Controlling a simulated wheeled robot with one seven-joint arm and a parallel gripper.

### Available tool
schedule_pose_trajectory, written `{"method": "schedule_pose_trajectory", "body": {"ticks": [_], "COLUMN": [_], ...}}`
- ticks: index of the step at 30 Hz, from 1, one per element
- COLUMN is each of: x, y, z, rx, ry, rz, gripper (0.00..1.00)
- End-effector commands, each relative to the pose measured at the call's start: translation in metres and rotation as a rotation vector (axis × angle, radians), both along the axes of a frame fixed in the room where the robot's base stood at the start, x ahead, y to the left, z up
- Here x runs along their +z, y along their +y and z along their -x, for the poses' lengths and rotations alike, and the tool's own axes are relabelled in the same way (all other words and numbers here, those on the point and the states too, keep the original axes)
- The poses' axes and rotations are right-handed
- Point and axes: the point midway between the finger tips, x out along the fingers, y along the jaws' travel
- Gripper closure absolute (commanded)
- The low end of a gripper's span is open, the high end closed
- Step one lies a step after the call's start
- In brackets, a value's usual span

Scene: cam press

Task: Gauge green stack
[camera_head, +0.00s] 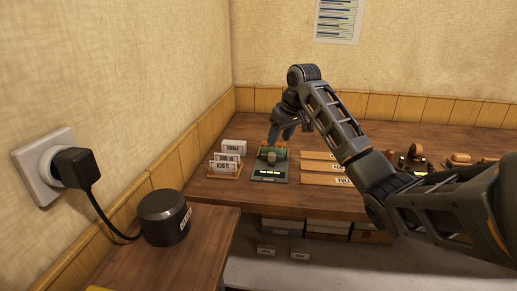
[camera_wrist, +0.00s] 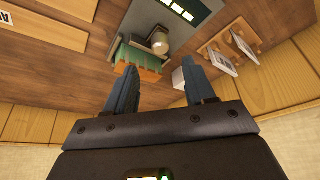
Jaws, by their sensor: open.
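A stack of green pieces (camera_wrist: 140,52) shows in the wrist view, against an orange-brown block (camera_wrist: 136,68). In the head view the green (camera_head: 279,150) is partly hidden behind a round knob. The dark gauge device (camera_head: 269,174) has a lit display and the round greyish knob (camera_head: 271,157) on top; it also shows in the wrist view (camera_wrist: 198,14). My gripper (camera_wrist: 160,64) is open, its two dark blue fingers apart and nothing seen gripped. The left finger overlaps the block in the picture; I cannot tell whether they touch. In the head view my gripper (camera_head: 280,140) is just behind the device.
White label cards (camera_head: 226,158) stand in a wooden holder left of the device. Flat wooden strips (camera_head: 320,168), one marked FULL, lie to the right. Small parts (camera_head: 415,155) sit farther right. A dark round canister (camera_head: 165,217) stands on the near table. Walls close the back and left.

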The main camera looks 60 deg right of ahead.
Motion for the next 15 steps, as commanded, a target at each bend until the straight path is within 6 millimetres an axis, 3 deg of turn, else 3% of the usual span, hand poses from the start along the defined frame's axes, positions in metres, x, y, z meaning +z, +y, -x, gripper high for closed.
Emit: {"method": "schedule_pose_trajectory", "body": {"ticks": [5,15], "x": [-0.011,-0.058], "y": [-0.002,-0.009], "z": [-0.003,-0.021], "rx": [-0.001,0.000], "ry": [0.004,0.004], "rz": [-0.002,-0.001], "gripper": [0.46,0.46]}}
